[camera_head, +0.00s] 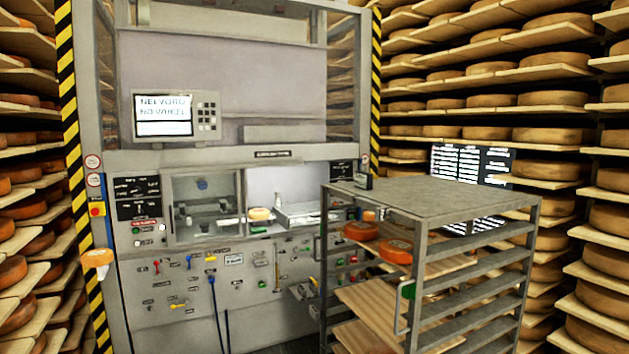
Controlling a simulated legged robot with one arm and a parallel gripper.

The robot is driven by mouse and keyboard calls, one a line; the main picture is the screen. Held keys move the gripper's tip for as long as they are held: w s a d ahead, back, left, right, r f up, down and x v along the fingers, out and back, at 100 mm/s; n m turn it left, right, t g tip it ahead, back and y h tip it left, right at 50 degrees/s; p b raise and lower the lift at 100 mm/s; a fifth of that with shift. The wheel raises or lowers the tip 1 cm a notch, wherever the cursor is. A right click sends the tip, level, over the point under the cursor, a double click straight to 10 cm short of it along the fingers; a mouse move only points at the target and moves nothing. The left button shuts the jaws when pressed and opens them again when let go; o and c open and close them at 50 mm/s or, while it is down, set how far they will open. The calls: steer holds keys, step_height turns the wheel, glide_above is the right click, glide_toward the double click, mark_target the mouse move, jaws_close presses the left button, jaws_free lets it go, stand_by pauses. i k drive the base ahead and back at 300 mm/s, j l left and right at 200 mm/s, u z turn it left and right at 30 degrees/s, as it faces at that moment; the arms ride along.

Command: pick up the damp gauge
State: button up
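A small dark upright device (363,179), which looks like the damp gauge, stands on the back left part of the grey cart's flat top (435,200). It is small in the picture, and I cannot read its face. Nothing is seen touching it except the cart top under it. My gripper is not in view.
The rack cart has a green-marked handle (403,308) and orange cheese wheels (396,251) on an upper shelf. A grey machine with a screen (164,114) stands behind it at left. Cheese shelves (490,95) line the right side. The cart top is mostly clear.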

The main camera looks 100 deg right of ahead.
mark_target(364, 180)
steer(key=z, duration=3.75)
steer(key=i+l, duration=0.15)
steer(key=i, duration=0.55)
steer(key=i+l, duration=0.1)
steer(key=i, duration=0.65)
steer(key=u, duration=0.05)
